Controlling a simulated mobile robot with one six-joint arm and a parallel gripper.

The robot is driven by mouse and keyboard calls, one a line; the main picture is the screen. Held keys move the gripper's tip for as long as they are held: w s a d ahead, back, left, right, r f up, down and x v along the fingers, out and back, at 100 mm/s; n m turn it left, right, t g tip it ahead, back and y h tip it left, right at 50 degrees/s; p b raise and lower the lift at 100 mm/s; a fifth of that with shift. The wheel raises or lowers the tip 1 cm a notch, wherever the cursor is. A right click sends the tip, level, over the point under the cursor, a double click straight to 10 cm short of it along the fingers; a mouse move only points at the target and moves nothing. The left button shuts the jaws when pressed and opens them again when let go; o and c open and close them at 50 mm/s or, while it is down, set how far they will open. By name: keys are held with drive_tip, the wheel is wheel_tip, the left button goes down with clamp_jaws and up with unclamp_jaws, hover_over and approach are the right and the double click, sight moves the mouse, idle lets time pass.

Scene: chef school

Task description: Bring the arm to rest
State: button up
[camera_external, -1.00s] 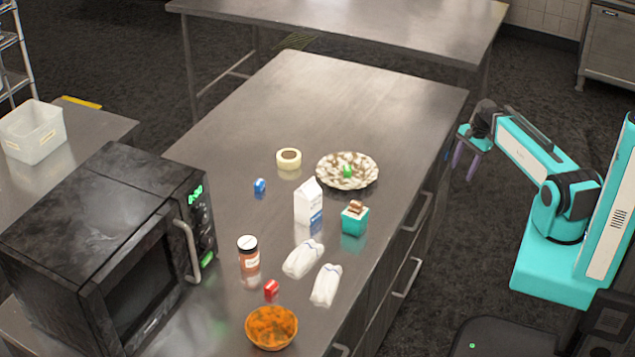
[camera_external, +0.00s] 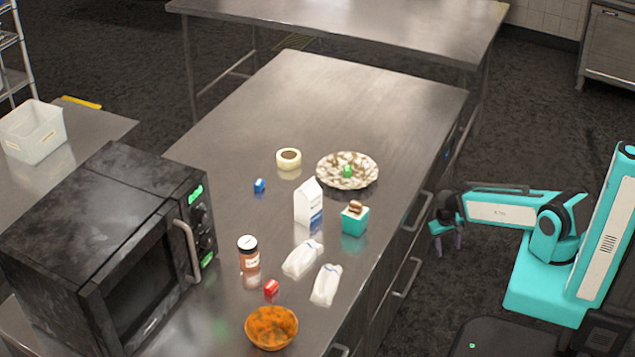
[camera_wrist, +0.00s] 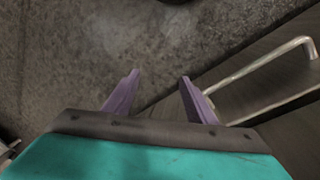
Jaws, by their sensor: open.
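My gripper (camera_external: 448,244) hangs at the end of my turquoise arm, to the right of the steel counter, beside its drawer fronts. It points down over the dark floor. In the wrist view, my gripper (camera_wrist: 158,88) shows two purple fingers spread apart with nothing between them. Dark floor lies beneath, and a drawer handle (camera_wrist: 262,68) is close to the right finger. I cannot tell how far apart the finger and handle are.
The steel counter (camera_external: 330,100) holds a patterned plate (camera_external: 330,180), a milk carton (camera_external: 306,208), a turquoise box (camera_external: 354,222), a jar (camera_external: 247,255), white packets (camera_external: 325,286) and an orange bowl (camera_external: 271,340). A microwave (camera_external: 90,235) stands at left. Open floor (camera_external: 525,110) lies behind my arm.

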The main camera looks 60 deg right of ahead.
drive_tip(key=s+a+f+n+b, duration=0.1)
drive_tip(key=a+f+n, duration=0.3)
drive_tip(key=a+f, duration=0.15)
drive_tip(key=s+a+f+n+g, duration=0.1)
drive_tip(key=s+a+n, duration=0.1)
drive_tip(key=a, duration=0.5)
drive_tip(key=s+a+f+n+g+y, duration=0.1)
drive_tip(key=s+a+f, duration=0.1)
drive_tip(key=s+a, duration=0.2)
drive_tip(key=s+a+f+n+g+y, duration=0.1)
drive_tip(key=s+a, duration=0.3)
drive_tip(key=a, duration=0.6)
drive_tip(key=shift+a+f+n+g, duration=0.2)
drive_tip(key=shift+n+g, duration=0.1)
drive_tip(key=shift+n, duration=0.5)
